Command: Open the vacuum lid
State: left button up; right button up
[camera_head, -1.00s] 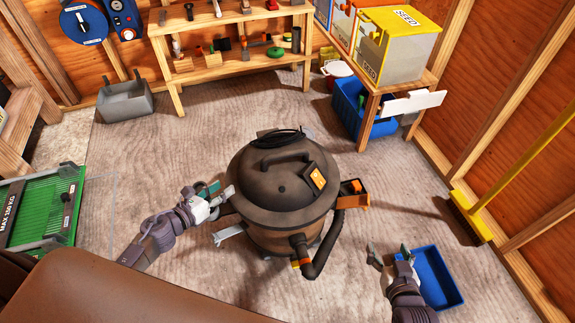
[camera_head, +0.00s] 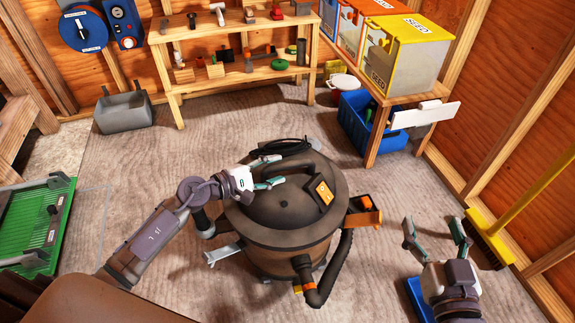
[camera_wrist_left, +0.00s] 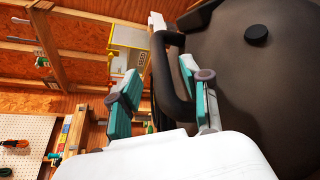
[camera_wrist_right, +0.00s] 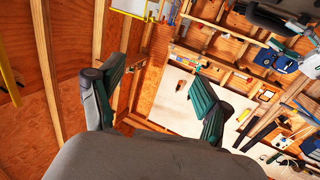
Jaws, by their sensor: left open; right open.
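The dark brown vacuum (camera_head: 285,235) stands upright on the floor in the middle of the head view. Its domed lid (camera_head: 262,215) sits on the drum, with a curved black handle on top; the handle (camera_wrist_left: 168,80) shows clearly in the left wrist view. My left gripper (camera_head: 268,172) is open at the lid's handle. In the left wrist view its fingers stand on either side of the handle bar, not closed on it. My right gripper (camera_head: 436,236) is open and empty, right of the vacuum.
An orange-and-brown bracket (camera_head: 365,212) juts from the vacuum's right side, and a black hose (camera_head: 338,265) hangs at its front right. A blue tray (camera_head: 416,296) lies partly behind my right arm. A workbench (camera_head: 235,82) and a shelf with seed bins (camera_head: 412,55) stand behind.

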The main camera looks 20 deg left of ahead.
pick_arm(q)
jog(key=shift+x, duration=2.25)
grip_shut()
